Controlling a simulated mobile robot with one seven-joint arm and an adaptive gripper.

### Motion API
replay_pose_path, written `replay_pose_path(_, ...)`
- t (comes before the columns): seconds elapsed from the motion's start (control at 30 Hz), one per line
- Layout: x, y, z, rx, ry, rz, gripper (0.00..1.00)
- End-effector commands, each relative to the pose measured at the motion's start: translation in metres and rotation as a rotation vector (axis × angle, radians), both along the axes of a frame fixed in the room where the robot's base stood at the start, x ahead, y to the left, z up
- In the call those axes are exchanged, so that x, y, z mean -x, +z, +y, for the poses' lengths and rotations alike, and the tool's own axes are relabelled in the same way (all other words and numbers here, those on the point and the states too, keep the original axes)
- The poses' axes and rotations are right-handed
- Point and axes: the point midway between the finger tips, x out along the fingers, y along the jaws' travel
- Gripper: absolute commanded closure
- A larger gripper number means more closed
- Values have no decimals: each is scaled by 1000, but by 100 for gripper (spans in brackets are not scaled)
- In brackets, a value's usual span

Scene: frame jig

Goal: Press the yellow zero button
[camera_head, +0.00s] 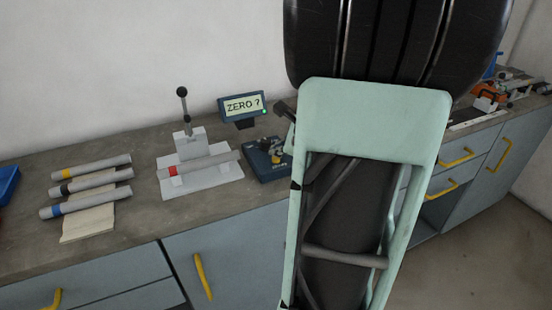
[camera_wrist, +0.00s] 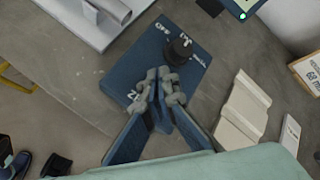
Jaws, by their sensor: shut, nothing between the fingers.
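The dark blue control box (camera_head: 257,168) sits on the bench below a small display (camera_head: 243,106) that reads "ZERO ?". In the wrist view the control box (camera_wrist: 143,52) shows a black knob (camera_wrist: 180,48), an "OFF" label and part of a label beginning with Z. My gripper (camera_wrist: 165,80) is shut and empty, its fingertips over the box just beside the knob. In the head view my gripper (camera_head: 272,146) is small at the box's top. A bit of the yellow button (camera_head: 277,160) shows beside the fingers; in the wrist view they hide it. I cannot tell whether they touch it.
Left of the box stands a grey fixture (camera_head: 190,146) with an upright lever, holding a tube with a red band (camera_head: 205,165). Several banded tubes (camera_head: 92,188) lie further left. In the wrist view, a pale block (camera_wrist: 243,108) lies right of the box.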

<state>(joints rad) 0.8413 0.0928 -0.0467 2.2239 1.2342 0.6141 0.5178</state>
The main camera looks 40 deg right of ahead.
Motion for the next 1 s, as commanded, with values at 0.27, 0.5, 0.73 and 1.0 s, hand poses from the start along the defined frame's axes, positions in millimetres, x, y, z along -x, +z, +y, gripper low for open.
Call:
replay_pose_path(0.27, 0, -3, 0, 0, 0, 0, 100)
replay_pose_path(0.5, 0, -5, 0, 0, 0, 0, 100)
replay_pose_path(0.73, 0, -8, 0, 0, 0, 0, 100)
replay_pose_path(1.0, 0, -9, 0, 0, 0, 0, 100)
